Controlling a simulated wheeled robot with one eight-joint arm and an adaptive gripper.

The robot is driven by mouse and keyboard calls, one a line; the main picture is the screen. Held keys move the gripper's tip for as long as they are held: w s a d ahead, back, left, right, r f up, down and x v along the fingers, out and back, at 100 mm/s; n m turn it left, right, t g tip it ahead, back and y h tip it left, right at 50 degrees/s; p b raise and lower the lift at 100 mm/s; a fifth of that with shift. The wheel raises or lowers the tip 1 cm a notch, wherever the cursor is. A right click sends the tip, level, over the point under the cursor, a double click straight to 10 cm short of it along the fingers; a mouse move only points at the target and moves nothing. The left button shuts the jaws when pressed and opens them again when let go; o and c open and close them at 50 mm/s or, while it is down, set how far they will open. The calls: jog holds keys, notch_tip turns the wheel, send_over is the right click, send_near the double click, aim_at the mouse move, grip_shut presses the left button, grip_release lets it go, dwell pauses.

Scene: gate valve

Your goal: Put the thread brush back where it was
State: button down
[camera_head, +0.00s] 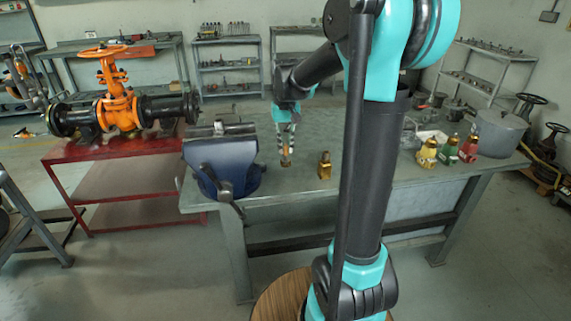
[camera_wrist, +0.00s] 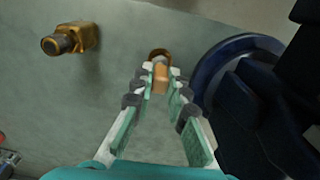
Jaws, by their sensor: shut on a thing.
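The thread brush, a small orange-brown piece, is between my fingertips in the wrist view (camera_wrist: 160,78). In the head view, my gripper (camera_head: 286,142) points down over the workbench (camera_head: 370,180), between the blue vise and a brass fitting, with the brush (camera_head: 286,157) at its lower end. My gripper (camera_wrist: 161,76) is shut on the brush, with a finger on each side. A darker brown round end shows just beyond the fingertips. I cannot tell whether the brush touches the bench top.
The blue vise (camera_head: 222,160) stands close on the left of my gripper. The brass fitting (camera_head: 324,165) stands on its right. Yellow (camera_head: 427,153), green (camera_head: 448,151) and red (camera_head: 470,149) bottles and a grey pot (camera_head: 501,133) are at the right. An orange gate valve (camera_head: 118,105) is on a red table.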

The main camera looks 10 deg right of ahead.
aim_at(286, 160)
jog(key=shift+f, duration=3.6)
jog(key=c, duration=1.5)
grip_release()
jog(key=shift+f, duration=0.1)
notch_tip(286, 160, up, 12)
jog(key=shift+s, duration=0.15)
jog(key=s+d+f+t, duration=0.2)
jog(key=s+f, duration=0.6)
jog(key=s, duration=0.3)
jog(key=s+d+f+t, duration=0.2)
jog(key=s+f, duration=0.7)
jog(key=s, duration=0.1)
jog(key=shift+s+f, duration=0.2)
jog(key=shift+s, duration=0.15)
